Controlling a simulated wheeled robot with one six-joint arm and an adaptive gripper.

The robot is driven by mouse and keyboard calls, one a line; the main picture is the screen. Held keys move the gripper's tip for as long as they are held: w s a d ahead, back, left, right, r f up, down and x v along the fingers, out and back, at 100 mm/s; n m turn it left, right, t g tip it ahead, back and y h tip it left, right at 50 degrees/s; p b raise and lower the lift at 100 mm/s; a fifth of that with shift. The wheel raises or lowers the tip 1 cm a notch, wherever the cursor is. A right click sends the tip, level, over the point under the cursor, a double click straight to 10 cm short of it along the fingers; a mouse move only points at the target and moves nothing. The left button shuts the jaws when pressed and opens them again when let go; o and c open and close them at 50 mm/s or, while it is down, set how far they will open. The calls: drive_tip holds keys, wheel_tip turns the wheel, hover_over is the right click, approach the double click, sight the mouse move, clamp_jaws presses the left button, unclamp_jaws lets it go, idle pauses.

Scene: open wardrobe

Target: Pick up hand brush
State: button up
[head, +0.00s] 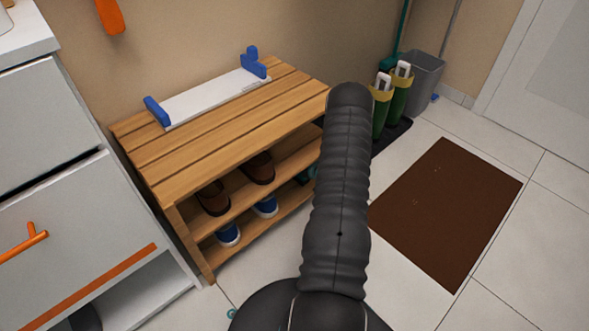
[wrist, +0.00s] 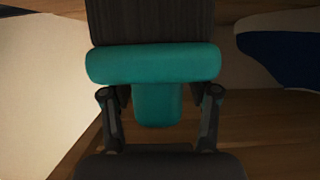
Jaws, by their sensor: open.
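The hand brush (wrist: 153,64) fills the middle of the wrist view, with a teal body, a short teal handle part below it and dark bristles at the top. My gripper (wrist: 159,95) is open, with one finger on each side of the teal handle part. I cannot tell whether the fingers touch it. In the head view a small teal patch (head: 312,172) shows at the right end of the shoe rack beside my arm, likely part of the brush. My gripper is hidden behind my arm there.
The wooden shoe rack (head: 225,128) holds brown shoes (head: 214,198) and blue shoes (head: 229,235). A dark blue shape (wrist: 280,58) shows in the wrist view. Green boots (head: 400,97) stand right of my arm. A brown mat (head: 447,208) lies on the floor. White drawers (head: 75,205) stand left.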

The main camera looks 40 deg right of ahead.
clamp_jaws()
drive_tip(key=shift+r, duration=0.15)
